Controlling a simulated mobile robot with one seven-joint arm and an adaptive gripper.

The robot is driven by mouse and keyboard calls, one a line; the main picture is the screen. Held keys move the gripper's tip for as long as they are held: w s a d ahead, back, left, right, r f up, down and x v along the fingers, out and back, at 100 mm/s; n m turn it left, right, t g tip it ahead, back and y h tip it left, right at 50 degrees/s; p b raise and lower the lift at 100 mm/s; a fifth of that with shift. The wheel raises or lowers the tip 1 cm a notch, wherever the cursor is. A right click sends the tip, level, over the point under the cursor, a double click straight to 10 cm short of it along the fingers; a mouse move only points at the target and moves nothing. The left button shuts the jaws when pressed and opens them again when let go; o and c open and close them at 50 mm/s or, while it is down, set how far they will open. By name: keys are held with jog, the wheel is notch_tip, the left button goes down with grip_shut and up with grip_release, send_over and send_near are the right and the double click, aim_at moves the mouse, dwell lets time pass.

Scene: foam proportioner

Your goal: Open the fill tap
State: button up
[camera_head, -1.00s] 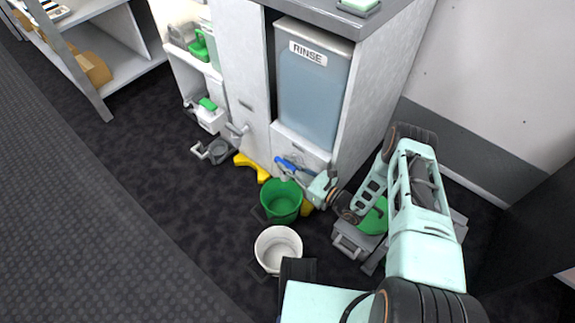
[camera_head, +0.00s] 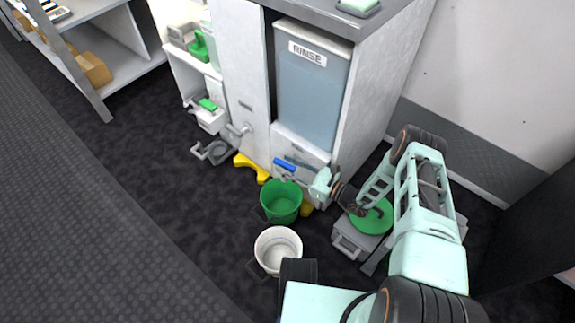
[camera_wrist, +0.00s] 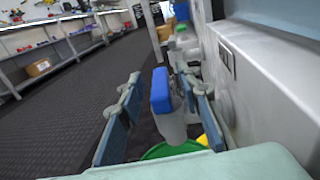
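The fill tap has a blue handle (camera_head: 286,164) on the front of the cabinet, below the tank marked RINSE (camera_head: 311,85) and above the green bucket (camera_head: 281,203). In the wrist view, the blue handle (camera_wrist: 160,90) shows above a pale grey body, in the gap between my two finger pads. My gripper (camera_wrist: 158,100) is open, with visible space on both sides of the handle. I cannot tell whether a finger touches it. In the head view, my gripper (camera_head: 308,178) is just right of the tap; its fingertips are hard to make out.
A white bucket (camera_head: 278,249) stands on the floor in front of the green one. A grey case with a green disc (camera_head: 371,217) sits under my arm. A yellow floor piece (camera_head: 250,167) lies at the cabinet foot. Open floor lies to the left.

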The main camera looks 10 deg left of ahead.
jog(key=v, duration=0.7)
jog(key=shift+s+d, duration=0.15)
jog(key=shift+d, duration=0.15)
jog(key=shift+c, duration=0.4)
